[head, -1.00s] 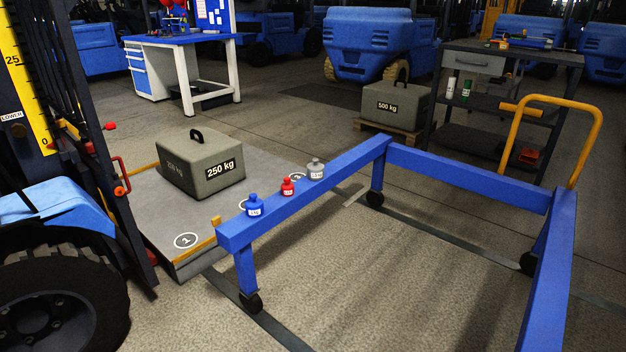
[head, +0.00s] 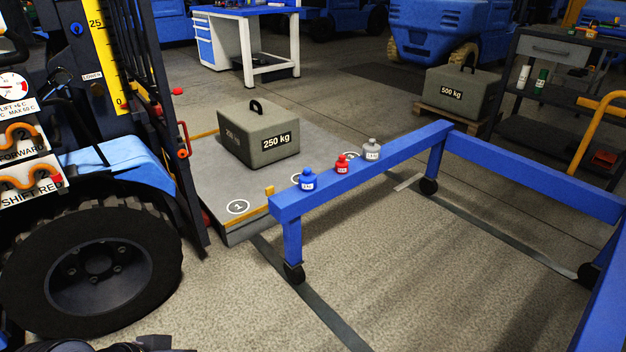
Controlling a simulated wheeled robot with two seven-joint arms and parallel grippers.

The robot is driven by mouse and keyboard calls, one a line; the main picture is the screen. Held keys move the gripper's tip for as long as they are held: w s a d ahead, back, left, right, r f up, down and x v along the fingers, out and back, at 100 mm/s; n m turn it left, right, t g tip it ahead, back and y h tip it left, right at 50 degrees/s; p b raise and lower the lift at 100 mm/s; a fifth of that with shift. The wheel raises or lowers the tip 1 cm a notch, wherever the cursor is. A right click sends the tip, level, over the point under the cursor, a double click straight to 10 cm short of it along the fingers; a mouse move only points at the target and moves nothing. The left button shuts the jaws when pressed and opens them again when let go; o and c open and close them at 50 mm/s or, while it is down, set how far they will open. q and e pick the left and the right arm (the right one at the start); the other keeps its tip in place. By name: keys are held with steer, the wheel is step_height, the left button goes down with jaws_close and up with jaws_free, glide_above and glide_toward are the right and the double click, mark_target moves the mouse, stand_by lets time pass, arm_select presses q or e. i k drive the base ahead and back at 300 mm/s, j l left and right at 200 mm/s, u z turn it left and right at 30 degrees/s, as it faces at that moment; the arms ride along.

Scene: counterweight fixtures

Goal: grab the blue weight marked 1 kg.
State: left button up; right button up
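The blue weight (head: 307,181) stands upright on the near left end of the blue frame's top beam (head: 390,157). It has a small knob and a white label too small to read surely. A red weight (head: 342,164) and a grey weight (head: 372,150) stand in a row beyond it on the same beam. Nothing touches the blue weight. Neither of my grippers shows; only a dark part, probably of my arm, shows at the bottom left edge.
A forklift with a large black tyre (head: 98,262) fills the left. Left of the beam lies a grey platform (head: 215,185) bearing a 250 kg block (head: 258,135). A 500 kg block (head: 463,92) sits on a pallet behind. The floor inside the wheeled frame is clear.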

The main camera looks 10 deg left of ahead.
mark_target(308, 179)
steer(key=i+u, duration=0.4)
steer(key=i+l+u, duration=0.2)
steer(key=u, duration=0.15)
steer(key=i+l+u, duration=0.2)
steer(key=u, duration=0.2)
steer(key=i+l+u, duration=0.4)
steer(key=k+j, duration=0.05)
steer(key=k, duration=0.05)
